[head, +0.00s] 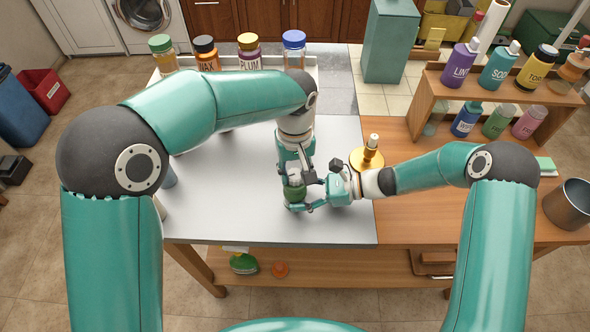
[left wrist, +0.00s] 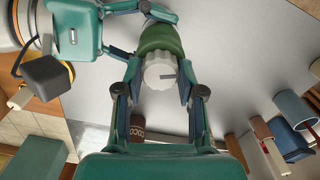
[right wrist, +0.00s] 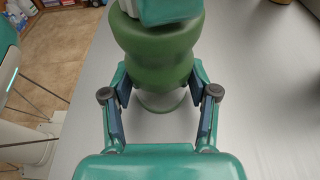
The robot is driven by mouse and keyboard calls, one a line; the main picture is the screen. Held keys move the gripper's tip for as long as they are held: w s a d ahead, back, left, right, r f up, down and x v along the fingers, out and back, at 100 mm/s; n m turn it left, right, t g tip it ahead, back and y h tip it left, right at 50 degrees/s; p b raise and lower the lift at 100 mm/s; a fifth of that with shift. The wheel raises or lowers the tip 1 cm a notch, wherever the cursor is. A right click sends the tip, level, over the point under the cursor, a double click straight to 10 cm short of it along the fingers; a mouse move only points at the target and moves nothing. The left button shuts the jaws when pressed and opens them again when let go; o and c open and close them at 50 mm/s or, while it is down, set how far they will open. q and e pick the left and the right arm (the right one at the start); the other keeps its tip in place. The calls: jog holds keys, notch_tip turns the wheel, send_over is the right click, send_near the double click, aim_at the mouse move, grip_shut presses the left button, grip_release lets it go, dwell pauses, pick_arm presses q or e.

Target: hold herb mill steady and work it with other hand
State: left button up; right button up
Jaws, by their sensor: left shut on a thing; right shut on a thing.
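The herb mill is green with a narrowed waist and stands upright on the grey worktop, its green body (head: 295,194) partly hidden by my grippers in the head view. My left gripper (head: 293,178) comes down from above and is shut on the mill's top. In the left wrist view its fingers sit either side of the pale ridged knob (left wrist: 160,75), with the green body (left wrist: 160,38) beyond. My right gripper (head: 312,202) comes in from the right and is shut around the body. In the right wrist view its fingers hold the green body (right wrist: 160,66) from both sides.
A gold stand with a white-topped piece (head: 370,157) is close behind my right gripper. Capped jars (head: 249,54) line the back edge. A wooden rack (head: 440,95) with several bottles stands at the back right. A metal pot (head: 568,204) is far right. The front worktop is clear.

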aim_at(294, 173)
pick_arm(q)
jog(key=m, duration=0.5)
jog(key=shift+m, duration=0.3)
jog(key=m, duration=1.6)
jog(key=shift+w, duration=0.1)
jog(key=o, duration=1.2)
jog(key=shift+c, duration=0.2)
jog(key=shift+r, duration=0.1)
notch_tip(294, 173, up, 12)
